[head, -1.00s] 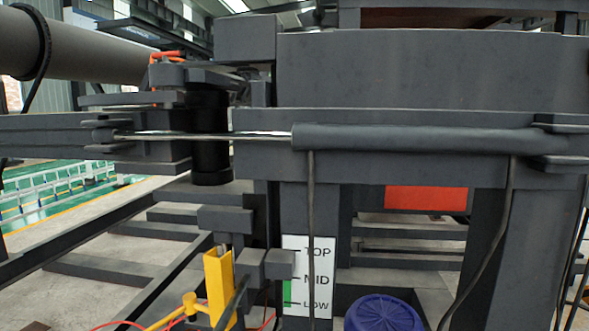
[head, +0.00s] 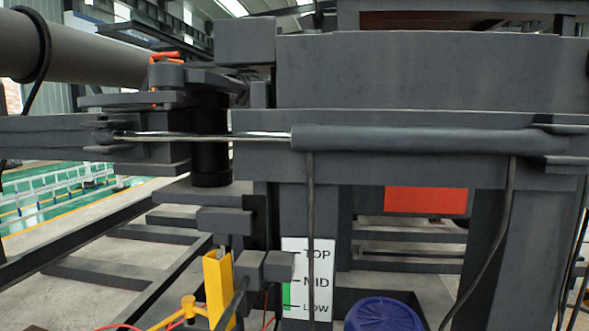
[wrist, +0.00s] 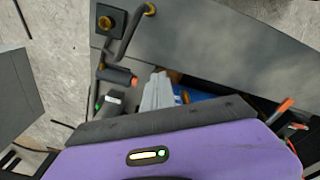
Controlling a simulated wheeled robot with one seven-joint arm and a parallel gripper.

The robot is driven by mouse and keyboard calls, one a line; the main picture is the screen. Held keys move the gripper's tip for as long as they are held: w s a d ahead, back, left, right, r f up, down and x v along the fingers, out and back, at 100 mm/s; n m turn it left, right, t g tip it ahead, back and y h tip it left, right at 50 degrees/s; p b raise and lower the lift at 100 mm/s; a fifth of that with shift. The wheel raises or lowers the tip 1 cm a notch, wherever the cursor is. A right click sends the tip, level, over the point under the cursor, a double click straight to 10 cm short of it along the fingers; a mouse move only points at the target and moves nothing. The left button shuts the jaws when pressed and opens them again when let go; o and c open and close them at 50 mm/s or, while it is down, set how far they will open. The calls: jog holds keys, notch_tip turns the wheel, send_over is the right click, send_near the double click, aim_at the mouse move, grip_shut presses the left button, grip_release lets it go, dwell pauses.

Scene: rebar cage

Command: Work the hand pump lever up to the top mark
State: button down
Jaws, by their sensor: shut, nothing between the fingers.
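In the head view a white gauge plate (head: 317,262) carries the marks TOP, MID and LOW. A green bar (head: 287,296) on its left edge runs from about LOW up to near MID. Left of it stand a yellow upright (head: 218,285) and a yellow pipe fitting (head: 187,306), with a dark slanted rod (head: 233,303) beside them. I cannot tell which part is the pump lever. My gripper (wrist: 158,88) shows only in the wrist view, as pale grey fingers beyond the purple hand body. It is shut and empty, and I see no contact with the lever.
A grey cylinder (head: 410,140) with a bright rod spans the frame above the gauge. A blue ribbed lid (head: 384,314) is at the bottom. In the wrist view a dark panel (wrist: 235,50) lies close ahead, with an orange-tipped dark part (wrist: 118,76) near the fingers.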

jog(key=w+d+r+p, duration=0.1)
jog(key=w+r+p, duration=0.2)
jog(key=r+p, duration=0.4)
jog(key=w+r+p, duration=0.4)
jog(key=r+p, duration=0.2)
jog(key=r, duration=0.7)
jog(key=shift+d+r+p, duration=0.25)
jog(key=shift+d+p, duration=0.1)
jog(key=shift+d, duration=0.05)
jog(key=shift+f, duration=0.1)
dwell(0.8)
jog(key=shift+s+a+f, duration=0.1)
jog(key=shift+s+f, duration=0.25)
jog(key=shift+f, duration=0.15)
jog(key=shift+s+a+f+b, duration=0.1)
jog(key=shift+s+f+b, duration=0.25)
jog(key=shift+f, duration=0.3)
jog(key=shift+s+a+f, duration=0.1)
jog(key=shift+s+f, duration=0.3)
jog(key=shift+f, duration=0.1)
